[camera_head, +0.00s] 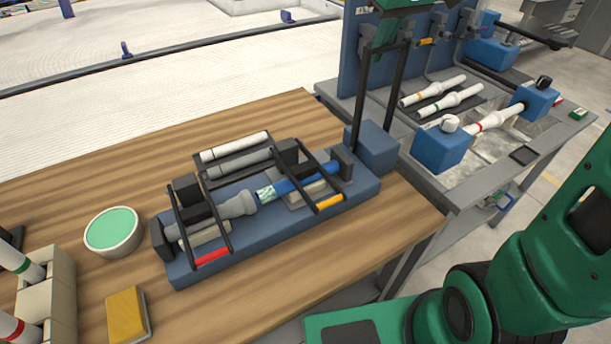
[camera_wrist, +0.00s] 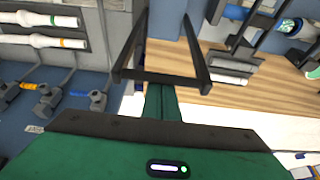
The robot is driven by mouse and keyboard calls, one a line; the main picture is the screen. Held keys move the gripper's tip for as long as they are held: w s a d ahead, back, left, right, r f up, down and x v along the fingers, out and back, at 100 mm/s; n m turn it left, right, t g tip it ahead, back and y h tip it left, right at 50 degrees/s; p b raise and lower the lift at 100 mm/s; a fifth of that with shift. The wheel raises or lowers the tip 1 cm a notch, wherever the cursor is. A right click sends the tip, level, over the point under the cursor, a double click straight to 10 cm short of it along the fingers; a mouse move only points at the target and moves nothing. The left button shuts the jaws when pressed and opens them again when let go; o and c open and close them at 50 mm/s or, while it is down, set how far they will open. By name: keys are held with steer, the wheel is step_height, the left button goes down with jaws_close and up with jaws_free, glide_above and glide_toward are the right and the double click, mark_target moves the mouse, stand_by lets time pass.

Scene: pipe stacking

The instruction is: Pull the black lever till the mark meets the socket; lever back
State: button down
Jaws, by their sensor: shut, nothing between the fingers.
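The black lever (camera_head: 361,100) stands up from the blue block at the right end of the blue fixture (camera_head: 295,231). Its two arms and crossbar (camera_wrist: 160,77) show in the wrist view. My gripper (camera_wrist: 164,95) is shut and empty at the crossbar, which hides its tips; I cannot tell if they touch. In the head view my gripper (camera_head: 398,8) is cut off at the top, above the lever. A blue pipe (camera_head: 318,176) lies in line with a grey pipe's socket (camera_head: 240,204). A green-and-white patterned band (camera_head: 265,193) shows just outside the socket mouth.
Clamps with a red handle (camera_head: 212,256) and an orange handle (camera_head: 329,202) lie across the pipes. A green-topped tub (camera_head: 113,231) and yellow pad (camera_head: 127,315) lie to the left. A grey bench (camera_head: 545,140) with white pipes and blue blocks stands at right.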

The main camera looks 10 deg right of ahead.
steer(key=shift+s+d, duration=0.2)
steer(key=shift+s, duration=0.45)
steer(key=s, duration=0.1)
steer(key=s+d, duration=0.1)
steer(key=s, duration=0.2)
steer(key=shift+d+f, duration=0.1)
steer(key=shift+d, duration=0.15)
steer(key=shift+s, duration=0.15)
steer(key=shift+s+d+f, duration=0.2)
steer(key=shift+s+d, duration=0.05)
steer(key=shift+s, duration=0.4)
steer(key=shift+s+d+f, duration=0.15)
steer(key=shift+s+d, duration=0.15)
steer(key=shift+s, duration=0.3)
steer(key=shift+s+d+f, duration=0.2)
steer(key=shift+s+d, duration=0.05)
steer(key=shift+s, duration=0.4)
steer(key=shift+s, duration=0.1)
